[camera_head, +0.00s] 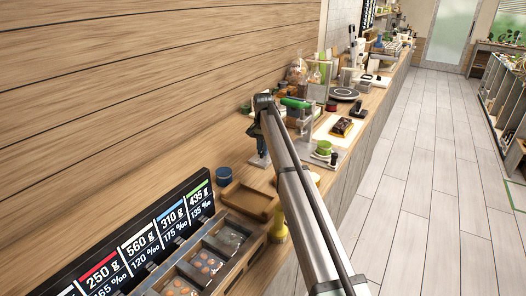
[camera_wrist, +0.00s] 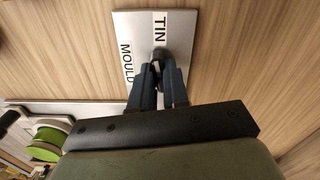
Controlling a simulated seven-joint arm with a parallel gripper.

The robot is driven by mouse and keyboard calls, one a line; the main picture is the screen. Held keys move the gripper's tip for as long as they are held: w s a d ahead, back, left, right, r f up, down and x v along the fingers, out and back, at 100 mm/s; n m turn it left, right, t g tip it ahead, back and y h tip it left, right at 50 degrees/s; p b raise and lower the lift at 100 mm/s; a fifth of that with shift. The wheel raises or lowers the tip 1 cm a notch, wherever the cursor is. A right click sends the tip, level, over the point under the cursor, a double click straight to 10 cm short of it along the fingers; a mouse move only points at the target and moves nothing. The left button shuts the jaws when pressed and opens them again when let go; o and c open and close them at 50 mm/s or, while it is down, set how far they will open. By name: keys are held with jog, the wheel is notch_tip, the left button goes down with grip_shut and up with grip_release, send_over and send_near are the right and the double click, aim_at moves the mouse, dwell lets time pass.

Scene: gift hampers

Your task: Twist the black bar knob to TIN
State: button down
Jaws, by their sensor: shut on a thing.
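A pale grey panel (camera_wrist: 190,25) with the labels TIN (camera_wrist: 160,25) and MOULD (camera_wrist: 126,62) lies on the wood-grain surface in the wrist view. The black bar knob (camera_wrist: 160,52) sits on it, just below the TIN label. My gripper (camera_wrist: 158,74) has its two blue-grey fingers closed on the knob. The fingers cover much of the bar, so I cannot tell exactly which label it points to. In the head view my gripper (camera_head: 261,152) is down at the counter beside the wooden wall, and the knob is hidden there.
Green and white round items (camera_wrist: 48,140) stand at the lower left of the wrist view. In the head view, a blue tub (camera_head: 223,174), a wooden tray (camera_head: 249,202) and a price board (camera_head: 140,244) stand nearer.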

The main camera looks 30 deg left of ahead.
jog(key=shift+w, duration=0.1)
jog(key=shift+m, duration=1.1)
jog(key=c, duration=1.1)
grip_release()
jog(key=shift+r, duration=0.1)
jog(key=shift+r, duration=3.4)
notch_tip(320, 180, up, 14)
